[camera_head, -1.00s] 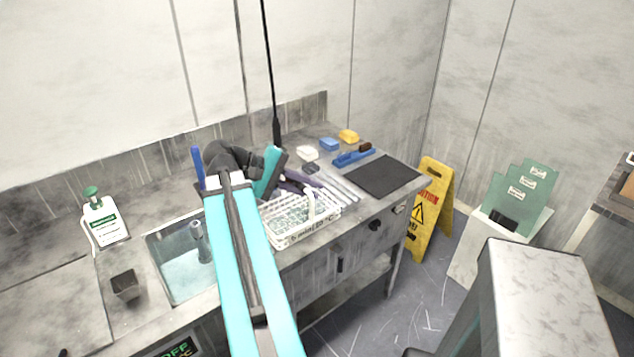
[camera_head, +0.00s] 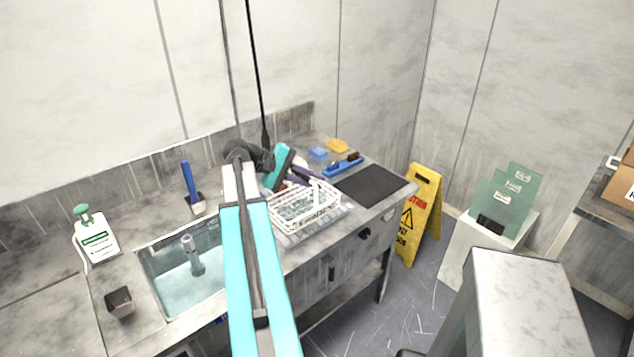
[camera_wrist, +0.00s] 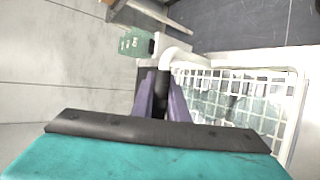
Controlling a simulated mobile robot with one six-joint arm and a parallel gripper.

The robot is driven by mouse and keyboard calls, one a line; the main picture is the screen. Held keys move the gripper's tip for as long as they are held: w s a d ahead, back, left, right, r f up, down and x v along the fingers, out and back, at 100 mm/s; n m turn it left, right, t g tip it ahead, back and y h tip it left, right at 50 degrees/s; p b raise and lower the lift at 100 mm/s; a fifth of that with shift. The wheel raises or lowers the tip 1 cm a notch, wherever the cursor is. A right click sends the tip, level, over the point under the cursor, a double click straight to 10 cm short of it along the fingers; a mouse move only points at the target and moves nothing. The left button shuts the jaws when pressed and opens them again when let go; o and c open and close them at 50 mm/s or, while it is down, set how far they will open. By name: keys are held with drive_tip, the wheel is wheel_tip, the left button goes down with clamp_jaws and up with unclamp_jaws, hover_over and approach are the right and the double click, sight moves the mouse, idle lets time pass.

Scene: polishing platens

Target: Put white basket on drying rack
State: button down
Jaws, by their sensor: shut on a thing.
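The white basket (camera_head: 322,212) is a wire-grid basket with clear pieces inside. It is over the drying rack (camera_head: 288,241), whose pale grey bars show past the basket's front and right edges. I cannot tell whether the basket touches the bars. My gripper (camera_head: 312,181), with purple fingers, is at the basket's back side. In the wrist view my gripper (camera_wrist: 163,92) is shut on the white handle of the basket (camera_wrist: 285,105), which extends to the right. The fingers partly hide the grip.
A sink (camera_head: 180,282) lies left of the basket. A dark mat (camera_head: 374,185), a blue brush (camera_head: 342,166), a blue block (camera_head: 318,153) and a yellow block (camera_head: 337,145) lie right and behind. A yellow caution sign (camera_head: 422,210) stands beyond the counter's right end.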

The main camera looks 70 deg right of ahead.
drive_tip(key=shift+d+p, duration=0.4)
drive_tip(key=shift+d, duration=1.25)
drive_tip(key=shift+f, duration=0.15)
drive_tip(key=shift+f+p, duration=0.8)
drive_tip(key=shift+f, duration=0.9)
drive_tip(key=c, duration=1.7)
unclamp_jaws()
drive_tip(key=shift+f, duration=0.1)
drive_tip(key=shift+c, duration=0.2)
drive_tip(key=b+v, duration=0.4)
drive_tip(key=v, duration=0.8)
